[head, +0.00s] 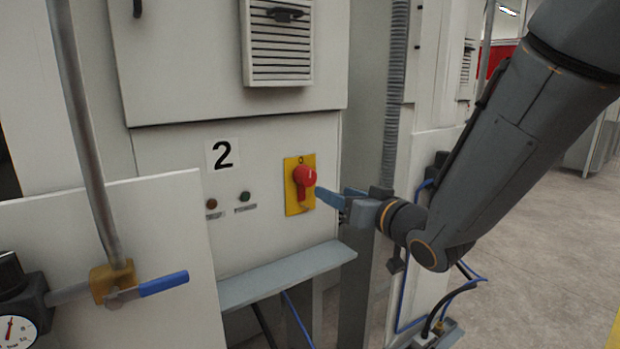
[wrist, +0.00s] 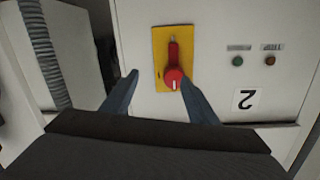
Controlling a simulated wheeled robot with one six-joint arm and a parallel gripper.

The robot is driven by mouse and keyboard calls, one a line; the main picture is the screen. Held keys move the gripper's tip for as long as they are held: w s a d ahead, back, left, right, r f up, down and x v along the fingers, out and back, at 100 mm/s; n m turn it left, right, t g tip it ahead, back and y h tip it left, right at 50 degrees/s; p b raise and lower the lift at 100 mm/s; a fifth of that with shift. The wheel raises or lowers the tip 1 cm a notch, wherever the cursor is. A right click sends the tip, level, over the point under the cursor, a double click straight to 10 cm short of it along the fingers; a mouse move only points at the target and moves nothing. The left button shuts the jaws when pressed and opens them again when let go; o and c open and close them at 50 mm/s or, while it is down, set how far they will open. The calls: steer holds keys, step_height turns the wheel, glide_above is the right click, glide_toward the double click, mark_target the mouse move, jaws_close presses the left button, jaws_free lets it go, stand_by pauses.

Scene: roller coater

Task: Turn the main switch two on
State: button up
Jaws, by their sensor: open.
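The main switch two is a red rotary knob (head: 305,178) on a yellow plate (head: 291,206), set in a pale cabinet panel to the right of the black number 2 sign (head: 223,154). Its red grip bar hangs downward below the round hub. In the wrist view, which is upside down, the knob (wrist: 174,77) shows a white mark on its hub. My gripper (head: 328,194) is open, with blue fingers pointing at the switch from the right. The right finger in the wrist view overlaps the knob's edge; contact cannot be told.
Two small indicators, one green (head: 245,197) and one reddish (head: 211,204), sit left of the switch. A grey ledge (head: 285,274) juts out below. A pipe with a blue-handled valve (head: 163,283) stands at the left. Open floor (head: 540,230) lies to the right.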

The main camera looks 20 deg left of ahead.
mark_target(310, 178)
steer(key=shift+n+y, duration=0.3)
steer(key=shift+y, duration=0.6)
steer(key=w+a, duration=0.1)
steer(key=a, duration=0.1)
steer(key=w+a+r+p, duration=0.1)
steer(key=a, duration=0.2)
steer(key=w+a+r+p, duration=0.1)
steer(key=w+a, duration=0.1)
steer(key=a, duration=0.1)
steer(key=c, duration=1)
steer(key=shift+d+f, duration=0.1)
steer(key=shift+c, duration=0.2)
